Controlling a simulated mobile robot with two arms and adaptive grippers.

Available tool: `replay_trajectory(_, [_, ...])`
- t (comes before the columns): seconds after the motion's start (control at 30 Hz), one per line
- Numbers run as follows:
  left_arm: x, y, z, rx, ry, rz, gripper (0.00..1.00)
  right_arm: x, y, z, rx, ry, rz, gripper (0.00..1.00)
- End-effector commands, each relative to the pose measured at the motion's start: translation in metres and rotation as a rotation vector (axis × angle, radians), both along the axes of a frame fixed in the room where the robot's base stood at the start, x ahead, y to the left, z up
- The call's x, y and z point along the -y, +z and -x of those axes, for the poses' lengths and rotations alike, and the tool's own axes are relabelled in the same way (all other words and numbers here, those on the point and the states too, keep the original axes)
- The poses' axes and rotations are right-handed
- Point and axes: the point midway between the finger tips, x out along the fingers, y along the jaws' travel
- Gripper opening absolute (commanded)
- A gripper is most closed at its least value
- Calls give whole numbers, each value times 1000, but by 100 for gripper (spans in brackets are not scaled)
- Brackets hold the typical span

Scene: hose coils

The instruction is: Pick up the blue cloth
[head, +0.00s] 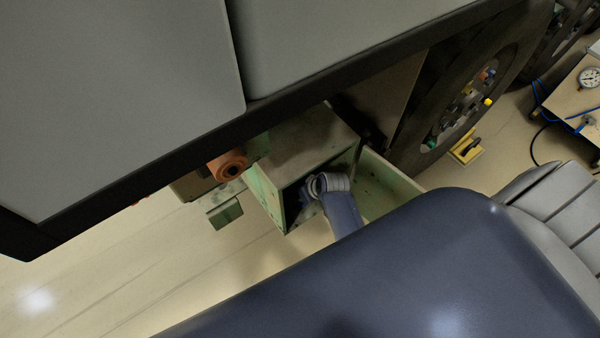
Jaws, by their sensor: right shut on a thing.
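My right arm reaches down into an open pale green metal box (262,198) under the grey vehicle body. My right gripper (306,191) is at the dark mouth of this box, small and in shadow. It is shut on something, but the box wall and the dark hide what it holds. I cannot make out the blue cloth as a separate thing in this view. My left gripper is out of view.
Grey vehicle panels (120,90) overhang the box closely. An orange round fitting (229,166) sticks out at its left. A large tyre (413,148), a yellow chock (467,148) and a bench with a gauge (589,78) are right. Floor (110,275) at lower left is clear.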

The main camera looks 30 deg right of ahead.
Motion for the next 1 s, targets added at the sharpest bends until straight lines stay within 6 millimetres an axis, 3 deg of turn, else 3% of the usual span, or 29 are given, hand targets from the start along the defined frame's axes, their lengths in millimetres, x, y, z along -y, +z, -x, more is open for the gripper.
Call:
replay_trajectory(0.3, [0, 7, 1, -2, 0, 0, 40, 1, 37, 0, 3, 1, 4, 21])
replay_trajectory(0.8, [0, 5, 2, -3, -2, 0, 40, 19, 31, 129, -4, 2, 3, 21])
replay_trajectory(1.0, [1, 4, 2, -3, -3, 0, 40, 23, 32, 162, -1, 2, 1, 21])
